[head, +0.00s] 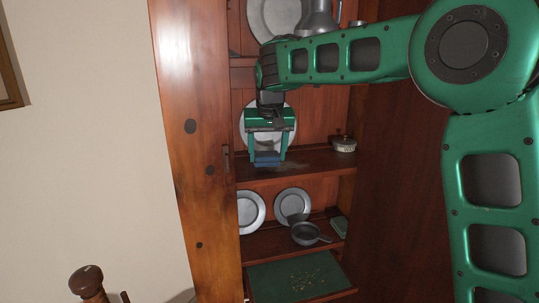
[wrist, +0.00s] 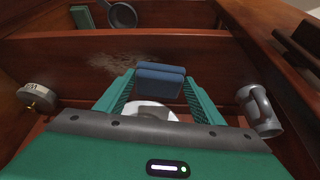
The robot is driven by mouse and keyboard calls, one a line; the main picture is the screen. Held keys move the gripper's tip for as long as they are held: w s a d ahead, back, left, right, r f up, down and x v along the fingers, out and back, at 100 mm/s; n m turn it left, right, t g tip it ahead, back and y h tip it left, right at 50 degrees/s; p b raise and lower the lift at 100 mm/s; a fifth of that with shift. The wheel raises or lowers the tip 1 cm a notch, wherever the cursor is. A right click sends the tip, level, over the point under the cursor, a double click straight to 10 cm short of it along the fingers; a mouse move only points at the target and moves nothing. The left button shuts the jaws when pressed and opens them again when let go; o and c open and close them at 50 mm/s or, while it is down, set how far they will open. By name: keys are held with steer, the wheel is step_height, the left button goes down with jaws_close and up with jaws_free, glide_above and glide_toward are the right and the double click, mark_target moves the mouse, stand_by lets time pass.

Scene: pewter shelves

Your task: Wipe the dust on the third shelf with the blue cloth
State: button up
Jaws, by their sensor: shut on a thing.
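The blue cloth (head: 267,158) is a folded pad between the fingers of my gripper (head: 267,161). In the wrist view the cloth (wrist: 160,80) is pinched between the green fingertips (wrist: 158,84). My gripper is low over the wooden shelf (head: 312,163) below the upper one. I cannot tell whether the cloth touches the board. A pale dust patch (head: 294,165) lies on this shelf, just right of the cloth in the head view. In the wrist view the dust (wrist: 120,62) lies beside and past the cloth, to its left.
A round labelled tin (head: 343,144) stands at the shelf's right end. A pewter plate (head: 249,126) leans behind my gripper. A metal tankard (wrist: 259,110) shows at right in the wrist view. The shelf below holds plates (head: 292,203), a small pan (head: 305,234) and a green box (head: 339,227).

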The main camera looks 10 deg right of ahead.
mark_target(279, 155)
steer(key=shift+f, duration=0.9)
steer(key=shift+d, duration=0.1)
stand_by(0.3)
steer(key=shift+w+d+r, duration=0.1)
steer(key=shift+w+d, duration=0.05)
steer(key=shift+d, duration=0.7)
steer(key=shift+w+d, duration=0.15)
steer(key=shift+d, duration=0.7)
steer(key=shift+w+d+f, duration=0.1)
steer(key=shift+w+d, duration=0.05)
steer(key=shift+d, duration=1.05)
steer(key=shift+w+d+f, duration=0.1)
steer(key=shift+w+d, duration=0.1)
steer(key=shift+d, duration=0.95)
steer(key=shift+w+d, duration=0.15)
steer(key=shift+d, duration=1.05)
steer(key=shift+w+d+r, duration=0.1)
steer(key=shift+w+d, duration=0.05)
steer(key=shift+d, duration=0.7)
steer(key=shift+w+d, duration=0.15)
steer(key=shift+d, duration=0.7)
